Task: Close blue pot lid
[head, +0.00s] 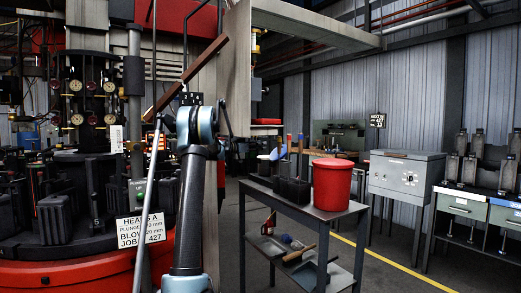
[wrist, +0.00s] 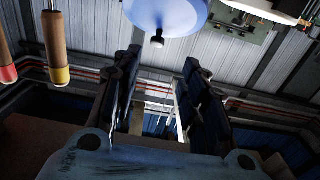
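A blue round thing with a dark knob, which looks like the blue lid (wrist: 166,12), is at the top of the wrist view, cut off by the frame edge. Its knob (wrist: 157,41) hangs just beyond the gap between my fingertips, apart from them. A small blue shape (head: 278,153) at the left end of the dark table in the head view may be the same lid. My gripper (wrist: 162,57) is open, with nothing between its fingers. In the head view my arm is at centre left, and the gripper cannot be made out. The blue pot's body cannot be made out.
The dark table (head: 318,211) holds a red bucket (head: 331,184) and black holders (head: 291,190). Wooden-handled tools (wrist: 56,48) hang close at left in the wrist view. A white disc (wrist: 262,10) is at upper right. A large machine (head: 80,240) stands left.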

